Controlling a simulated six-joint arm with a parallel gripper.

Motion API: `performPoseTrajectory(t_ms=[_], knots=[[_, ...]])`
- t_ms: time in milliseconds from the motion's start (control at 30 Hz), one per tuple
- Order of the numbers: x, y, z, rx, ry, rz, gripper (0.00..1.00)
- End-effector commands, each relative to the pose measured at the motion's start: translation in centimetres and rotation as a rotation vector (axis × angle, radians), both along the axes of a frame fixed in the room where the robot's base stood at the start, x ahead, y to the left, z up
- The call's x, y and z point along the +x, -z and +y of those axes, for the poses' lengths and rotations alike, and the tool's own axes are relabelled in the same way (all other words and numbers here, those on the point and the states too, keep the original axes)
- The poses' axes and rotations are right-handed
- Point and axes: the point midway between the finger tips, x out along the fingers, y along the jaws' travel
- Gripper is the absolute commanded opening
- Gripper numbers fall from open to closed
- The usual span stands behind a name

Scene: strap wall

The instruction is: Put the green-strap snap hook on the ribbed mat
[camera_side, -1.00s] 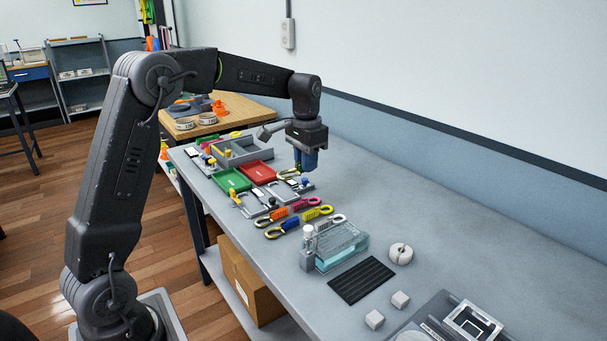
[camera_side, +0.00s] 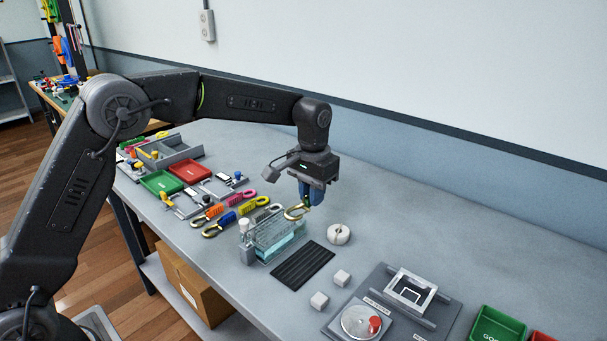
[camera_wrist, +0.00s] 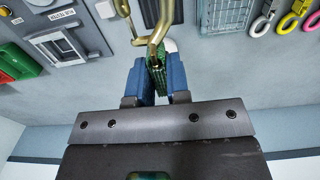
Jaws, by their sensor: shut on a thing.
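My gripper (camera_side: 311,195) has blue fingers and is shut on the green-strap snap hook (camera_side: 296,212), held in the air above the table. In the wrist view the green strap (camera_wrist: 157,76) sits between the two blue fingers, and the brass-coloured hook (camera_wrist: 150,38) sticks out past the fingertips. The ribbed mat (camera_side: 302,265) is black and lies flat on the table, in front of my gripper and lower in the side view. Nothing lies on it.
A clear rack with blue-tinted contents (camera_side: 271,237) stands left of the mat. Several other snap hooks (camera_side: 247,207) lie farther left. A grey fixture (camera_side: 405,295) is at the right.

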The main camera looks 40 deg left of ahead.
Motion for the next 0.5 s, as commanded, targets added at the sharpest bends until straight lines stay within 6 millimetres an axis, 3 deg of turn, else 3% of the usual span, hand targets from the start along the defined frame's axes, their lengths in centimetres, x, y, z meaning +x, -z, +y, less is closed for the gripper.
performPoseTrajectory(t_ms=[100,300,500], knots=[[-0.1,3.2,0.0,0.001,0.001,0.007,0.00],[-0.1,7.7,0.0,0.000,0.001,0.005,0.00],[0.0,9.5,0.1,0.000,0.001,0.000,0.00]])
